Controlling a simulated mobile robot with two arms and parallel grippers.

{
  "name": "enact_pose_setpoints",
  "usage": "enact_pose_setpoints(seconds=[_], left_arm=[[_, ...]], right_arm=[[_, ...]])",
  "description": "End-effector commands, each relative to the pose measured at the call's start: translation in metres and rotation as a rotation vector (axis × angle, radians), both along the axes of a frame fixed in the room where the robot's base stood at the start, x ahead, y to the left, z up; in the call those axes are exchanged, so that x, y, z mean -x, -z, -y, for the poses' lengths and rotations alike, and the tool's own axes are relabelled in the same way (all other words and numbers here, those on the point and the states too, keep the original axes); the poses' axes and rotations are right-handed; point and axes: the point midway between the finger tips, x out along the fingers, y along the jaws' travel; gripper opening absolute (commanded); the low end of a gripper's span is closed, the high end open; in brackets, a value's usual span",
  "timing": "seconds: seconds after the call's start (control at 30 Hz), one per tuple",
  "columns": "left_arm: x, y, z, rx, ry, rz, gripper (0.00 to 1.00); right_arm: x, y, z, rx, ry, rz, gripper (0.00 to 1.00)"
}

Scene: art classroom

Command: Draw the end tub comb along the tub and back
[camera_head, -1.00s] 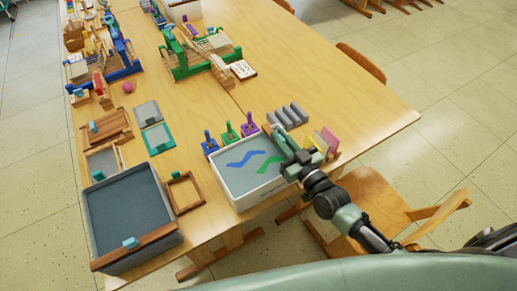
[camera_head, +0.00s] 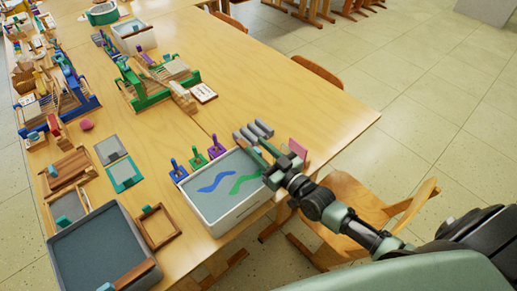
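A large grey-lined tub (camera_head: 98,246) stands at the near left corner of the table, partly cut off by the bottom edge of the view. A brown wooden bar with a teal knob, which looks like the tub comb (camera_head: 136,274), lies across its near end. My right gripper (camera_head: 265,163) is far to the right of that comb, over the right end of a white tray (camera_head: 222,224) with blue and green wavy marks. Its fingers look spread, with nothing seen between them. My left gripper is not in view.
A small wooden frame (camera_head: 158,227) lies right of the grey tub. Blue, green and purple handled tools (camera_head: 197,159) stand behind the white tray. A chair (camera_head: 358,207) stands at the right.

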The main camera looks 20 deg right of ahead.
Motion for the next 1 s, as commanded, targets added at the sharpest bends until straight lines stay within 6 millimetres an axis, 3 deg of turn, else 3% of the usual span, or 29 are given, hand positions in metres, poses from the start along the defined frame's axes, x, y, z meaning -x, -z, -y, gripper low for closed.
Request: enact_pose_setpoints(seconds=[0.17, 0.6, 1.0], left_arm=[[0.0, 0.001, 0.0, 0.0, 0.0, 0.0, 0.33], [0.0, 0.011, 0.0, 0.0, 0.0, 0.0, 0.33], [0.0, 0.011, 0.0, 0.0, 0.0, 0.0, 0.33]], right_arm=[[0.006, 0.001, 0.001, -0.001, -0.001, -0.001, 0.35], [0.068, 0.002, 0.023, 0.001, 0.0, -0.002, 0.35], [0.074, 0.0, 0.025, -0.001, 0.001, 0.0, 0.35]])
